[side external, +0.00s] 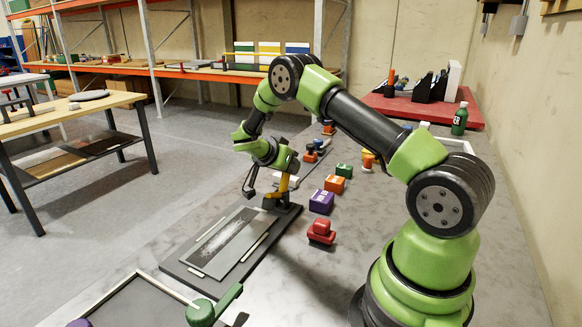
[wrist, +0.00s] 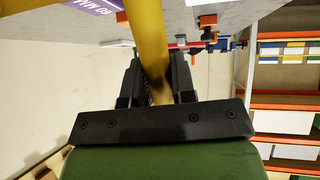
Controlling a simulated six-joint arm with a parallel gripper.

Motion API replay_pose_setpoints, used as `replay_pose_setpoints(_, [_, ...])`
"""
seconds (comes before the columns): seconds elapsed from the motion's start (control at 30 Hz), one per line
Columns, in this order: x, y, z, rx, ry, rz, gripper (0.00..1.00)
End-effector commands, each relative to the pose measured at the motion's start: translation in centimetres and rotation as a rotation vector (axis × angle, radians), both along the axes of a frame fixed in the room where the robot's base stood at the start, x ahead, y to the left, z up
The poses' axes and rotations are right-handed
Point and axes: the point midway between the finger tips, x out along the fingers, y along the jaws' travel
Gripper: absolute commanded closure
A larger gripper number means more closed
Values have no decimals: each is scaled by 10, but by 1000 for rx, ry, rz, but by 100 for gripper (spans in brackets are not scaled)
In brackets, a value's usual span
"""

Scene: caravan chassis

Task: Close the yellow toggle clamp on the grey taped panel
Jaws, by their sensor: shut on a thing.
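The grey taped panel (side external: 226,241) lies flat on a dark base board (side external: 180,270) on the table, with pale tape strips at its edges and a whitish patch in its middle. The yellow toggle clamp (side external: 282,186) stands at the far end of that board, its handle pointing up. My gripper (side external: 284,172) is at the clamp's handle from above. In the wrist view, the black fingers of my gripper (wrist: 158,85) are shut on the yellow handle (wrist: 148,35), which runs up between them. The clamp's pressing end is too small to make out.
A purple box (side external: 321,202), a red block (side external: 321,232), an orange box (side external: 334,184) and a green box (side external: 344,170) stand right of the board. A framed dark tray with a green-handled tool (side external: 212,308) is at the near edge. Bare table lies between the boxes and my base.

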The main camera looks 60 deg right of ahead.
Motion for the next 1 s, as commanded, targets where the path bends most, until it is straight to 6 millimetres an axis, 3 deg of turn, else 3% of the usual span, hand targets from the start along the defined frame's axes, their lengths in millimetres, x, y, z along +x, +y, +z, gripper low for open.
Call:
replay_pose_setpoints(0.5, [1, 30, 8, -386, -1, 1, 100])
replay_pose_setpoints(1.0, [0, 37, 9, -487, -4, -2, 100])
